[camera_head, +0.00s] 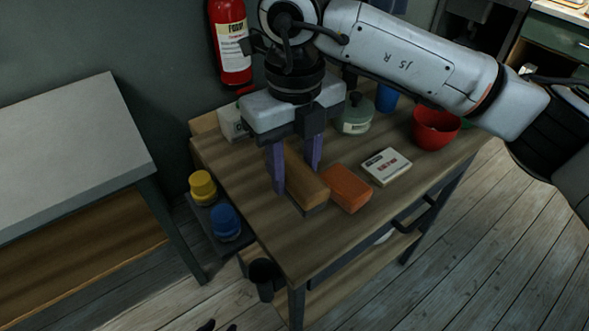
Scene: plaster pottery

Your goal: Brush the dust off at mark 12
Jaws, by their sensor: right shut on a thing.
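My right gripper (295,180), with purple fingers, reaches down over the wooden table from above. It is shut on a brown wooden block-shaped brush (306,186) with a dark underside. The brush is at or just above the tabletop; I cannot tell whether it touches. The left finger hides part of the brush. No mark 12 and no dust can be made out.
On the wooden table (250,200), an orange block (347,188) lies close right of the brush. Beyond are a white box (386,166), a red bowl (435,128) and a greenish lidded jar (355,115). Yellow (203,186) and blue (226,221) jars stand off the left edge.

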